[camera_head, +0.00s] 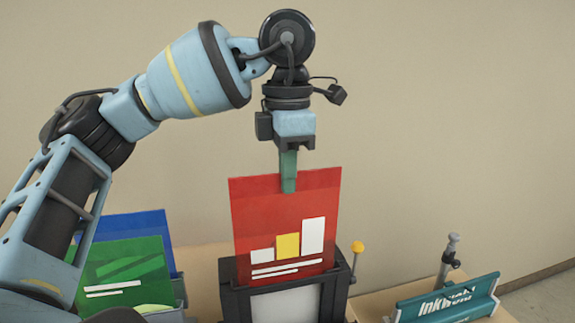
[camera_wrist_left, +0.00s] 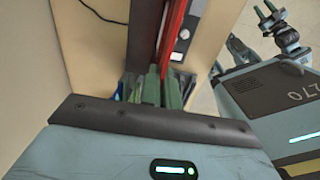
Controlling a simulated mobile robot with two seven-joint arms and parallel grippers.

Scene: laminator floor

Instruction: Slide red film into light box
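The red film (camera_head: 286,222) is a flat upright sheet with white and yellow blocks and white lines printed on it. My left gripper (camera_head: 289,188) is shut on its top edge from above; the left wrist view shows the red sheet (camera_wrist_left: 174,45) edge-on at the green fingers (camera_wrist_left: 165,90). The light box (camera_head: 232,302) has a black frame and a pale front panel, directly below the film. The film's lower edge meets the box's top between its side posts; how deep it sits is hidden. What appears to be my right gripper (camera_wrist_left: 268,14) shows small in the left wrist view.
A green film (camera_head: 122,272) and a blue film (camera_head: 155,228) stand in a grey rack at left. A yellow-knobbed lever (camera_head: 357,249) rises at the box's right. A teal Inkworm-like sign bar (camera_head: 452,300) and a grey post (camera_head: 449,258) stand further right. A beige wall is behind.

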